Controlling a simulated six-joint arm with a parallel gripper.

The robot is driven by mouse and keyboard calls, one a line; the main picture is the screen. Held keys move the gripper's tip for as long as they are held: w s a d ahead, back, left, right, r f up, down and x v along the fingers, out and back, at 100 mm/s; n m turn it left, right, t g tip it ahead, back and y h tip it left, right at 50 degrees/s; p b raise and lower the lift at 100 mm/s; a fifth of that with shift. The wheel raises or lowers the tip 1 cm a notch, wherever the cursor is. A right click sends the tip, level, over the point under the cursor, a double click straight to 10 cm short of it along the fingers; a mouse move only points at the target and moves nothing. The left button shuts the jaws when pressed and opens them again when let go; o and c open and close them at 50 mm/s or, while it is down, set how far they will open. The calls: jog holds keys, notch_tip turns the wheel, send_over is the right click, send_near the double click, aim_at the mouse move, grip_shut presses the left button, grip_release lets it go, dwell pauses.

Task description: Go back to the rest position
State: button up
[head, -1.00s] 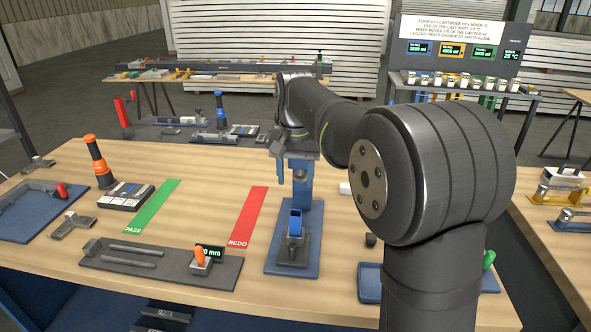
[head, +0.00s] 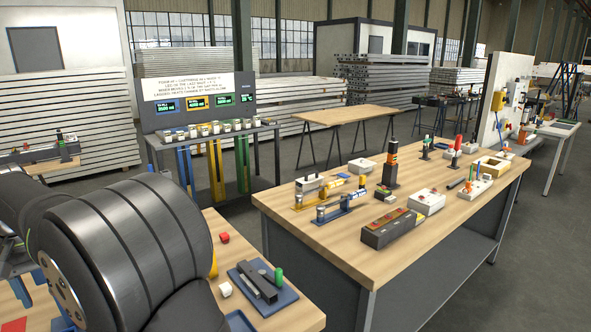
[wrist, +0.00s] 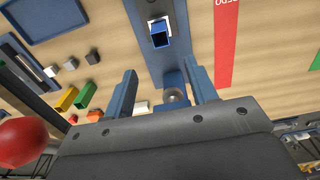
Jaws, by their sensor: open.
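My gripper (wrist: 161,72) shows in the wrist view with its two blue fingers spread apart and nothing between them. It hangs over the workbench (wrist: 272,70), above a blue stand. The stand's base plate (wrist: 185,18) carries an upright blue block with a pale rim (wrist: 159,33). A round metallic part shows between the lower ends of the fingers. In the head view my dark arm fills the lower left, and the gripper cannot be made out clearly there.
In the wrist view, the red REDO strip (wrist: 228,45) lies right of the stand, and small blocks, one yellow (wrist: 67,98), lie left. In the head view, a second table (head: 440,235) holds several fixtures; a rack with displays (head: 198,103) stands behind. Floor separates the tables.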

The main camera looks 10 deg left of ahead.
notch_tip(320, 180, down, 17)
jog(key=shift+r, duration=0.3)
dwell(0.4)
notch_tip(320, 180, up, 17)
notch_tip(320, 180, down, 17)
jog(key=shift+r, duration=2.55)
